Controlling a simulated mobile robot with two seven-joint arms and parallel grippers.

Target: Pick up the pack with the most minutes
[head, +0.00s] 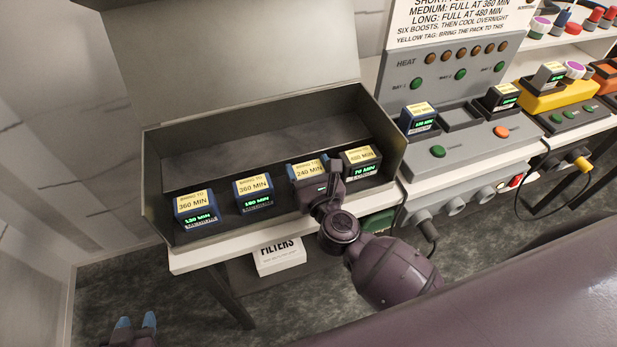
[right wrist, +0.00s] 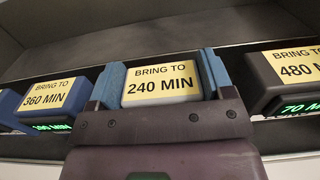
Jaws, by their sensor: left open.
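Several packs with yellow labels stand in a dark open box (head: 155,215). From left, a blue pack (head: 197,211) shows about 130 MIN, its first digits hard to read, and another blue pack (head: 254,194) about 180 MIN. A dark pack (head: 361,162) labelled 480 MIN shows 70 MIN. In the right wrist view, my right gripper (right wrist: 163,88) has its blue fingers against both sides of the 240 MIN pack (right wrist: 160,82), level with its neighbours. My left gripper (head: 135,323) is open and empty, low at bottom left.
A grey heater (head: 470,150) right of the box holds a blue pack (head: 419,118) and a dark pack (head: 501,97), between them an empty bay. A yellow unit (head: 560,97) with another pack stands further right. A FILTERS box (head: 279,262) sits below the bench.

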